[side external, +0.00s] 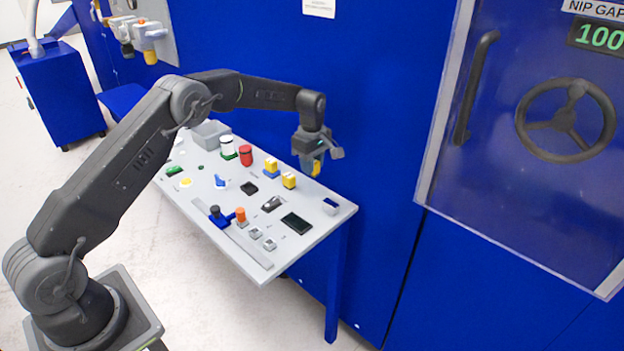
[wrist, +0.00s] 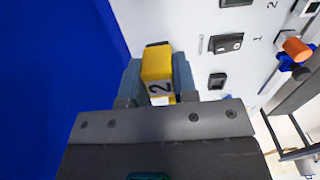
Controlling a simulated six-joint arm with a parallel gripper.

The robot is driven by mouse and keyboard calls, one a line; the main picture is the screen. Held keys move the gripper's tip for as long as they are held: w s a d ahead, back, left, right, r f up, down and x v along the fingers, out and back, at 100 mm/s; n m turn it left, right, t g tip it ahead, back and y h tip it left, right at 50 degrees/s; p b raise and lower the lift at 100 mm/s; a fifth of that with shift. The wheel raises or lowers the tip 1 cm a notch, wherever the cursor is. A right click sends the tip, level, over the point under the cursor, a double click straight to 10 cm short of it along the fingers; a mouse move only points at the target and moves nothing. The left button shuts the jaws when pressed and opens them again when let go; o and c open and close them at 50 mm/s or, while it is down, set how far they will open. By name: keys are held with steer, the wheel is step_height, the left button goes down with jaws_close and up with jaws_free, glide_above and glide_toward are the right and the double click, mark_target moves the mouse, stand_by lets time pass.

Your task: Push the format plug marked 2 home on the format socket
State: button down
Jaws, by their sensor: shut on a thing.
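My gripper (wrist: 157,78) is shut on a yellow plug (wrist: 157,65) marked 2, with a finger on each side of it. In the side external view my gripper (side external: 315,167) hangs above the right back part of the table, and a bit of the yellow plug (side external: 317,169) shows below it. A dark piece (wrist: 157,44) shows just beyond the plug in the wrist view; whether it touches the plug is unclear. A small dark blue block (side external: 330,206) sits on the table below the gripper. I cannot tell for certain which fitting is the format socket.
Black fittings (side external: 296,222), an orange knob (side external: 241,215) and small grey blocks (side external: 255,232) are nearer the front. A blue wall (wrist: 60,90) borders the white table (side external: 341,211).

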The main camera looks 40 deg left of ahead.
step_height(320, 180, up, 6)
steer(key=shift+f, duration=0.15)
steer(key=s+a, duration=1)
steer(key=a, duration=0.5)
steer(key=shift+s+a+f, duration=0.15)
steer(key=shift+f, duration=2.7)
steer(key=shift+s+a+f, duration=0.1)
steer(key=shift+f, duration=2.75)
steer(key=shift+f, duration=0.9)
steer(key=c, duration=0.8)
jaws_free()
